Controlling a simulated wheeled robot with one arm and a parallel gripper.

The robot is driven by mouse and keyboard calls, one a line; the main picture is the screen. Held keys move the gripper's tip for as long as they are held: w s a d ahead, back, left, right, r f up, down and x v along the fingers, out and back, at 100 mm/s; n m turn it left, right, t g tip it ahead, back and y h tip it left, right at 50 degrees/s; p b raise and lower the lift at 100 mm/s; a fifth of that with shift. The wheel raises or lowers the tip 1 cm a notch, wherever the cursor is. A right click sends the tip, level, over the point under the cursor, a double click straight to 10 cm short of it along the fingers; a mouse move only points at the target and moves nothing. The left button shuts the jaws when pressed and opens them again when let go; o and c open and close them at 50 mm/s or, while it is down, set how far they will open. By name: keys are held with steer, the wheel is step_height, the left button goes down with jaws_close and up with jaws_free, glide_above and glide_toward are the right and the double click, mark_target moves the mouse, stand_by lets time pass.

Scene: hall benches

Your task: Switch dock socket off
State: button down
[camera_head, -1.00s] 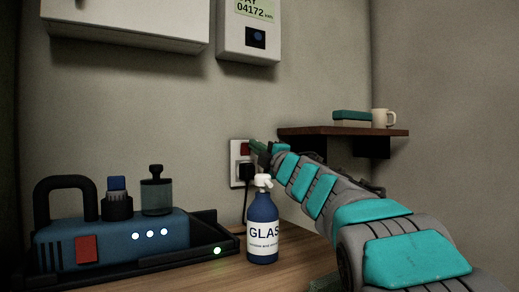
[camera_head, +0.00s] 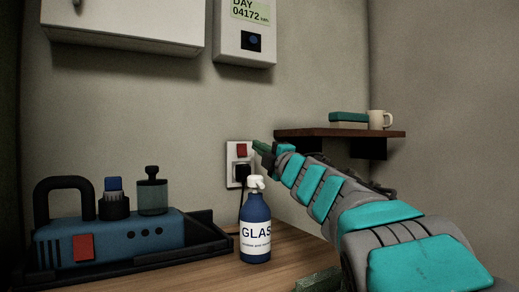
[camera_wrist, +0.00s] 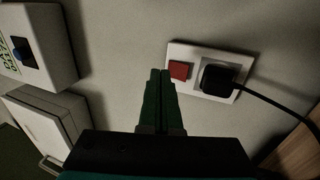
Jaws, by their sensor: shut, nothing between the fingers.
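The dock socket (camera_head: 231,160) is a white wall plate with a red rocker switch (camera_head: 242,150) above a black plug (camera_head: 241,172). In the wrist view the red switch (camera_wrist: 179,70) and the plug (camera_wrist: 218,79) sit side by side on the plate. My gripper (camera_head: 257,146) is shut and empty, its green fingertips just right of the switch in the head view. In the wrist view the fingertips (camera_wrist: 160,74) are beside the switch and leave it visible. The blue device (camera_head: 110,240) in the black dock tray (camera_head: 205,247) shows dark indicator lights.
A blue spray bottle (camera_head: 255,215) stands on the wooden bench (camera_head: 215,270) below the socket. A dark shelf (camera_head: 330,133) with a teal-topped block (camera_head: 348,117) and a mug (camera_head: 379,119) is right of my gripper. A meter box (camera_head: 245,35) and a white cabinet (camera_head: 125,22) hang above.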

steer(key=s+d, duration=0.5)
steer(key=s, duration=0.3)
steer(key=shift+d+r, duration=0.15)
steer(key=shift+r, duration=0.2)
steer(key=shift+s, duration=0.1)
